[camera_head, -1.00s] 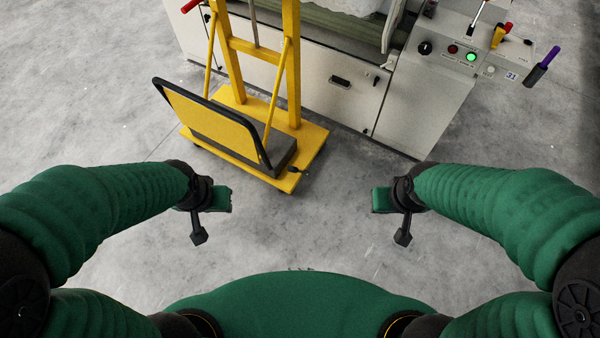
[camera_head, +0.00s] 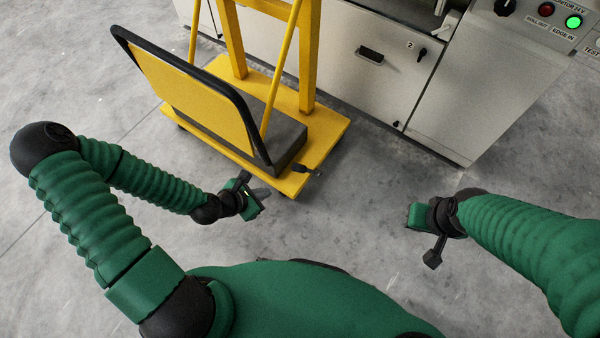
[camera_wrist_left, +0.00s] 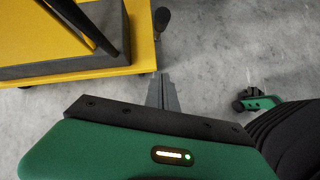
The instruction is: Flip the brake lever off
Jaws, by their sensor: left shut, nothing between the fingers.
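A small black lever (camera_head: 306,169), which looks to be the brake lever, sticks out at the front right corner of the cart's yellow base (camera_head: 328,137). In the left wrist view a dark rounded piece at the base's edge (camera_wrist_left: 161,20) looks like the same lever. My left gripper (camera_head: 262,192) is shut and empty, low in front of the base, to the left of the lever and apart from it. In the left wrist view its closed fingers (camera_wrist_left: 162,92) point toward the base edge. My right gripper (camera_head: 418,215) hangs over bare floor at the right; its fingers are unclear.
The cart carries a black-framed yellow panel (camera_head: 190,95) and a yellow upright frame (camera_head: 308,60). Behind it stands a pale machine cabinet (camera_head: 345,75) with a control panel (camera_head: 545,20), its green light lit. The grey concrete floor (camera_head: 350,240) between my arms is clear.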

